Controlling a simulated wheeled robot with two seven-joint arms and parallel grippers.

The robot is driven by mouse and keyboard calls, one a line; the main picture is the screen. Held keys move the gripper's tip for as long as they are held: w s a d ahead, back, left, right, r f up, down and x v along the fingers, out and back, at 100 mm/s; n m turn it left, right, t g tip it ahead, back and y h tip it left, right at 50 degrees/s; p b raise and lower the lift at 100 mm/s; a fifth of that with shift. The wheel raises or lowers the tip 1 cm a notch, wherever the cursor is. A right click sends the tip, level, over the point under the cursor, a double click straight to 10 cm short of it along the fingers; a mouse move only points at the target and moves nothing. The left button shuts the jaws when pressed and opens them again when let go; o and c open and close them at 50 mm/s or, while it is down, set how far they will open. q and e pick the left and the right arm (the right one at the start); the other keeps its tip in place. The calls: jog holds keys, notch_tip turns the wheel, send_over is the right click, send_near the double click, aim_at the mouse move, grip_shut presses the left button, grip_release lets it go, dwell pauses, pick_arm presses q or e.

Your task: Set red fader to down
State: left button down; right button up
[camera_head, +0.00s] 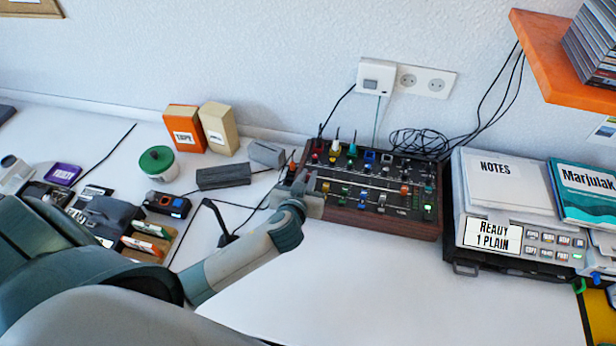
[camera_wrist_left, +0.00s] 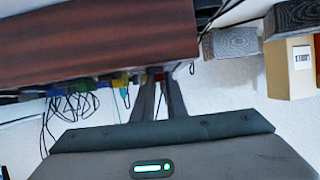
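The mixer (camera_head: 385,222) is a dark panel with wood sides, carrying coloured knobs and slider caps. My left gripper (camera_head: 296,184) is at the mixer's left edge in the head view, pointing at the panel. In the left wrist view, my left gripper's fingers (camera_wrist_left: 158,84) reach the panel edge, with a narrow gap between them. A small red part (camera_wrist_left: 157,75) shows at the fingertips; whether it is pinched is unclear. I cannot tell for sure which part is the red fader; its slot is hidden. My right gripper is in neither view.
A grey box (camera_head: 223,176) and cables lie left of the mixer. A device labelled NOTES (camera_head: 505,180) stands close on its right. The white desk (camera_head: 330,290) in front is clear. The wall and sockets (camera_head: 425,80) are behind.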

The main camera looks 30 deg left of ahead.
pick_arm(q)
jog(key=shift+s+d+f, duration=0.1)
jog(key=shift+s+d, duration=0.1)
jog(key=shift+s, duration=0.35)
jog(key=shift+s+d, duration=0.15)
jog(key=shift+s, duration=0.65)
jog(key=c, duration=2)
grip_release()
jog(key=shift+c, duration=0.2)
